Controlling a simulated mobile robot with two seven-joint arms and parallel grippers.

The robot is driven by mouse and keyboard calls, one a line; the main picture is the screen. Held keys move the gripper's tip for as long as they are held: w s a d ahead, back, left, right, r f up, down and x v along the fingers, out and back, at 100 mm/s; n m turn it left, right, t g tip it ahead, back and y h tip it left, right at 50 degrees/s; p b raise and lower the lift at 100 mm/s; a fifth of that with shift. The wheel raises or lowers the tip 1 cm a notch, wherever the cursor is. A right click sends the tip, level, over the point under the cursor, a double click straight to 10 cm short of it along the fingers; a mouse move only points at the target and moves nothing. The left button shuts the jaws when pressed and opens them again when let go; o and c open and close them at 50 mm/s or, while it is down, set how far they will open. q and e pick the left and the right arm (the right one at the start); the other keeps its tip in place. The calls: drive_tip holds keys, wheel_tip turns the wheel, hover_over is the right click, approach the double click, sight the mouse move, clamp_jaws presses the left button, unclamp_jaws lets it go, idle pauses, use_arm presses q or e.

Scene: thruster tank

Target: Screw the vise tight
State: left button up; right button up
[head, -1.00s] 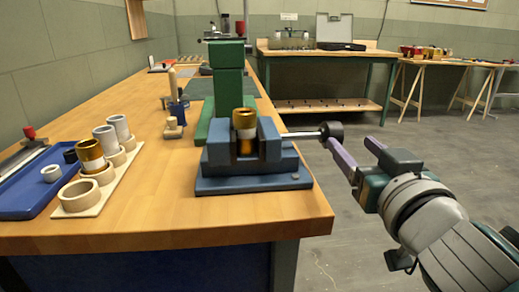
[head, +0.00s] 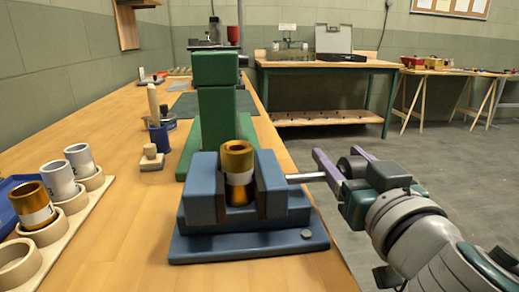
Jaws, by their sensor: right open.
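The blue vise (head: 247,247) stands on the wooden bench near its right edge. A brass cylinder with a pale band (head: 237,160) stands upright between the vise jaws; I cannot tell whether both jaws touch it. The vise's screw rod (head: 306,177) sticks out to the right and ends in a dark round knob (head: 345,167). My right gripper (head: 343,162) is open, its two purple fingers around the knob, partly hiding it. I cannot tell whether they touch it. My left gripper is not in view.
A green press-like stand (head: 216,105) rises right behind the vise. A pale rack (head: 75,227) with rings and several cylinders lies at the left, beside a blue tray (head: 8,210). The bench (head: 130,235) is clear between rack and vise.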

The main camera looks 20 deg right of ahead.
drive_tip(key=shift+s, duration=0.1)
drive_tip(key=shift+c, duration=0.4)
clamp_jaws()
